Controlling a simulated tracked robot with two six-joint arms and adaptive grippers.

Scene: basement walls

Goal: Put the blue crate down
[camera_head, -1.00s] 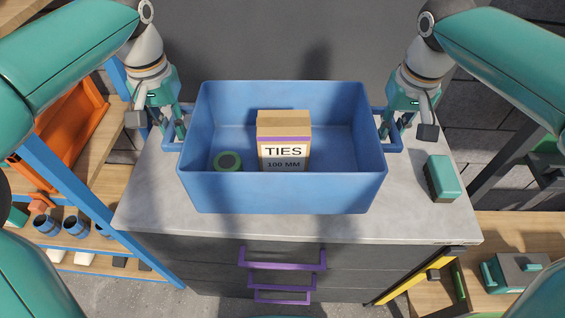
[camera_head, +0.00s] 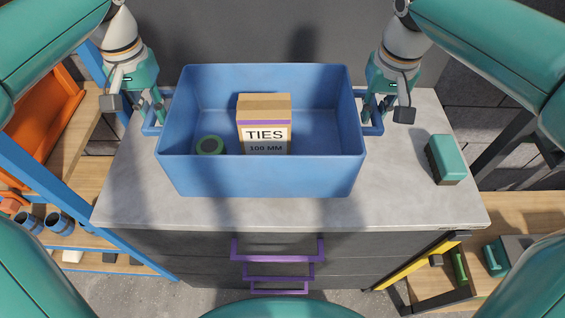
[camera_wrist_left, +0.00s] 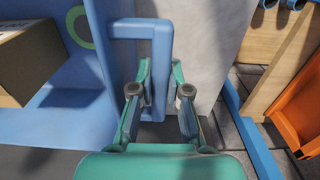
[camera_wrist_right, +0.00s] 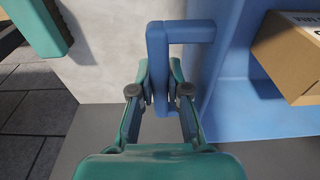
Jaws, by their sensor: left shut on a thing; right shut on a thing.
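The blue crate (camera_head: 262,178) is upright and level over the grey worktop of a drawer cabinet (camera_head: 420,205). I cannot tell whether its underside touches the top. It holds a cardboard box marked TIES (camera_head: 264,128) and a green ring-shaped roll (camera_head: 209,145). My left gripper (camera_head: 153,113) is shut on the crate's left handle, which shows in the left wrist view (camera_wrist_left: 140,28). My right gripper (camera_head: 373,113) is shut on the right handle, which shows in the right wrist view (camera_wrist_right: 180,31).
A teal and dark block (camera_head: 443,160) lies on the worktop right of the crate, with a gap between. Purple drawer handles (camera_head: 277,247) stick out in front. Shelving with an orange bin (camera_head: 38,113) stands left. A wooden bench (camera_head: 520,215) stands right. A wall is behind.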

